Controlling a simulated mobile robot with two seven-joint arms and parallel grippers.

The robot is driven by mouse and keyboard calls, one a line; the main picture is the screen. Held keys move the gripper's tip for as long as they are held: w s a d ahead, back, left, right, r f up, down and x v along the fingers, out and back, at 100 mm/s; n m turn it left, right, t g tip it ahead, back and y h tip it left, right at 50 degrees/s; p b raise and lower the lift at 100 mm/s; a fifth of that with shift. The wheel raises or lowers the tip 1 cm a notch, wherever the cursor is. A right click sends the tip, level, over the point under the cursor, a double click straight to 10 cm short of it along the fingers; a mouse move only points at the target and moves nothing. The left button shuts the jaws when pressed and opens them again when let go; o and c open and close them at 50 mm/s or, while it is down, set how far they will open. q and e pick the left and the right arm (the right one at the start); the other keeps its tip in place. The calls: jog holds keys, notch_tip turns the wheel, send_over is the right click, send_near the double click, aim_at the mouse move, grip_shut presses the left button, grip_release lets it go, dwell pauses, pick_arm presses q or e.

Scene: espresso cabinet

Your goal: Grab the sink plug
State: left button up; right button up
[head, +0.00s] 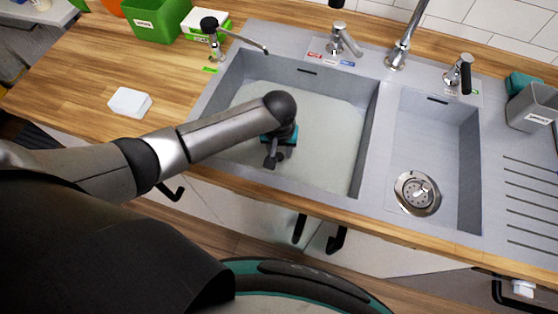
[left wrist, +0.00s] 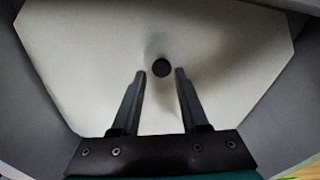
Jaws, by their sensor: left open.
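My left gripper (head: 272,161) points down into the large left sink basin (head: 360,150). In the left wrist view its two dark fingers (left wrist: 160,72) are open with nothing between them. A small dark round thing, which looks like the sink plug (left wrist: 161,68), shows just beyond the fingertips, roughly centred between them. It seems to stand in the pale, cloudy filling of the basin; I cannot tell how far below the fingertips it is. In the head view the plug does not show; my left arm and gripper cover that part. My right gripper is not in view.
The smaller right basin (head: 440,130) has a metal drain strainer (head: 417,193). Taps (head: 399,50) stand along the back edge, and a soap dispenser spout (head: 240,38) reaches over the left basin's back left corner. A white block (head: 130,102) lies on the wooden counter (head: 75,90).

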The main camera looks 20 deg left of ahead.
aim_at(279, 156)
pick_arm(q)
jog(key=f, duration=0.1)
jog(key=f+b, duration=0.1)
jog(key=f, duration=0.2)
jog(key=shift+w+a+f, duration=0.15)
jog(key=shift+w+f, duration=0.1)
jog(key=shift+f, duration=0.1)
jog(key=shift+c, duration=0.2)
grip_shut()
